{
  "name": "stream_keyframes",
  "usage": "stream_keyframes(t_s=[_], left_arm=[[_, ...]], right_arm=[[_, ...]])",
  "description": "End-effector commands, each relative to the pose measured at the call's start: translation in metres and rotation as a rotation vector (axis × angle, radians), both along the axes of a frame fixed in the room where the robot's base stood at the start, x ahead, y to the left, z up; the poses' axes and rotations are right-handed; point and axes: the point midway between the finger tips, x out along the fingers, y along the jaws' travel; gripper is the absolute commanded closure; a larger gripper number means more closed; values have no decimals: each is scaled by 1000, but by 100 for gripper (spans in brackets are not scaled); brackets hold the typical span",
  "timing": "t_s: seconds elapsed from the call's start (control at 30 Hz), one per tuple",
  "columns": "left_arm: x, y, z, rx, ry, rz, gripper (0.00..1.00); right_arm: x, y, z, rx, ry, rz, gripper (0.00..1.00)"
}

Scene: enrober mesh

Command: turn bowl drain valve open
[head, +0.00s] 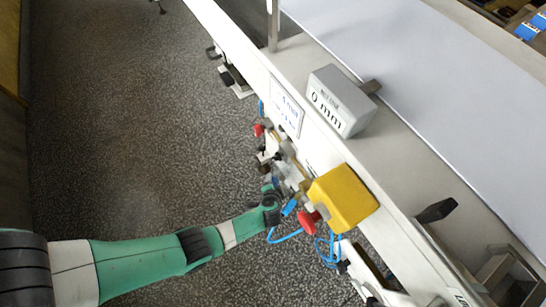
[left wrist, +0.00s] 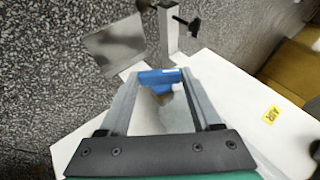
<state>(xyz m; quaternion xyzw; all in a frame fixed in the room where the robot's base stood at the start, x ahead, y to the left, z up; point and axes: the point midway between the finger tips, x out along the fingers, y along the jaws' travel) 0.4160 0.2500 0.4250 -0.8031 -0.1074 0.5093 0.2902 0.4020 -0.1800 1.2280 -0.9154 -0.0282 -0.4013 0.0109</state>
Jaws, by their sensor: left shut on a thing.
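My left gripper (head: 284,188) reaches in from the left to the side of the machine, low beside the yellow box. In the left wrist view, its two fingers (left wrist: 155,88) are closed on a blue handle (left wrist: 158,78), which appears to be the drain valve's handle. The handle lies across the picture between the fingertips. A pale rounded part shows just below it between the fingers. In the head view the grip is small and partly hidden by the arm and nearby fittings. The valve body and the handle's exact angle cannot be made out. My right gripper is not in view.
A yellow box with a red button (head: 342,198) sits close to the gripper, with blue hoses (head: 285,237) below. A grey "0 mm" block (head: 340,100) stands on the machine's ledge. A white AIR-labelled panel (left wrist: 245,105) lies beside the fingers. Open speckled floor (head: 140,120) is at left.

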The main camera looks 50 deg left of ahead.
Motion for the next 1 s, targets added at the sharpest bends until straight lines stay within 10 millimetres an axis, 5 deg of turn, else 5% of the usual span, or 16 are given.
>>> stream_keyframes(t_s=[0.07,0.1,0.27,0.67,0.8,1.0], left_arm=[[0,0,0,0,0,1,91],[0,0,0,-1,1,1,31],[0,0,0,-1,1,1,5],[0,0,14,-1,-1,0,5],[-1,-1,45,-1,-1,0,5],[-30,-18,83,-1,3,-4,5]], right_arm=[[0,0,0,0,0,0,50],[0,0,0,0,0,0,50],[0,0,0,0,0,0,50],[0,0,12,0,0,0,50],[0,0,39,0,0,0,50],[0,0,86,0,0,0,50]])
